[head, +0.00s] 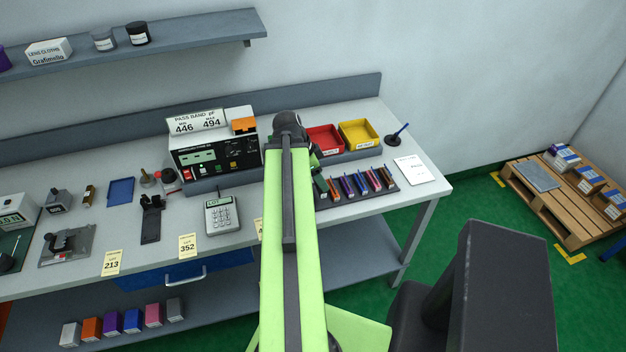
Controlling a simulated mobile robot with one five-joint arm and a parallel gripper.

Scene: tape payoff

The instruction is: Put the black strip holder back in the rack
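A dark rack (382,192) lies on the bench right of my arm, with several coloured strip holders lying side by side in it; its left end is hidden behind my arm. A black object with an upright block at its far end (151,222) lies on the bench left of the keypad; I cannot tell whether it is the black strip holder. My green arm reaches over the bench. My gripper (319,178) is mostly hidden behind the arm's end, close to the rack's left end. Its fingers, and anything in them, cannot be made out.
A red bin (325,139) and a yellow bin (358,135) stand behind the rack. A tester with a display (215,155) and a keypad (222,215) stand left of my arm. A white sheet (410,170) lies at the right. A pallet (555,205) stands on the floor.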

